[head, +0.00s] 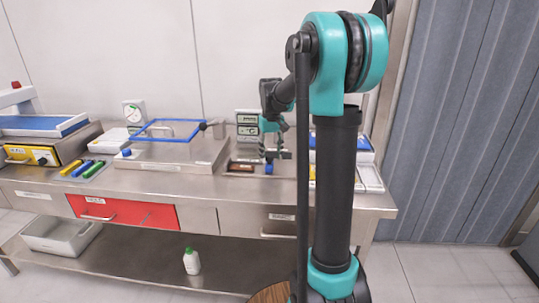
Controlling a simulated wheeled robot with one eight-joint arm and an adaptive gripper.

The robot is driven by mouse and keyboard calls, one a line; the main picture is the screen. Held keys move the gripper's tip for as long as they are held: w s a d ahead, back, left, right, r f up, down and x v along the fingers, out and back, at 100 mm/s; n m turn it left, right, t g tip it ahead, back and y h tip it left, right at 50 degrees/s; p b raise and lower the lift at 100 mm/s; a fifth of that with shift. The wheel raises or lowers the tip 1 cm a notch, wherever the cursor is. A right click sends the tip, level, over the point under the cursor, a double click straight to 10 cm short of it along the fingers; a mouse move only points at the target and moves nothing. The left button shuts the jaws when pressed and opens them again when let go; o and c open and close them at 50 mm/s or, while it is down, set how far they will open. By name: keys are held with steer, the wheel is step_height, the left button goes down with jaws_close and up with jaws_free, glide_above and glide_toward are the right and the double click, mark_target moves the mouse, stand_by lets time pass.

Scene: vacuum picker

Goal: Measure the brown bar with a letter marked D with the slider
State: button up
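A dark brown bar (242,167) lies on the steel bench near its front edge, right of centre. Its letter is too small to read. A small blue part (269,168) sits just right of the bar; I cannot tell whether it is the slider. My gripper (277,153) hangs above the blue part, a little right of the bar. It is small in view, and I cannot tell whether its fingers touch anything or how far apart they are.
A grey instrument with displays (247,124) stands behind the bar. Trays (366,171) stand right, partly behind my arm.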

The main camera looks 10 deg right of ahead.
mark_target(271, 156)
step_height(271, 156, up, 12)
stand_by(0.8)
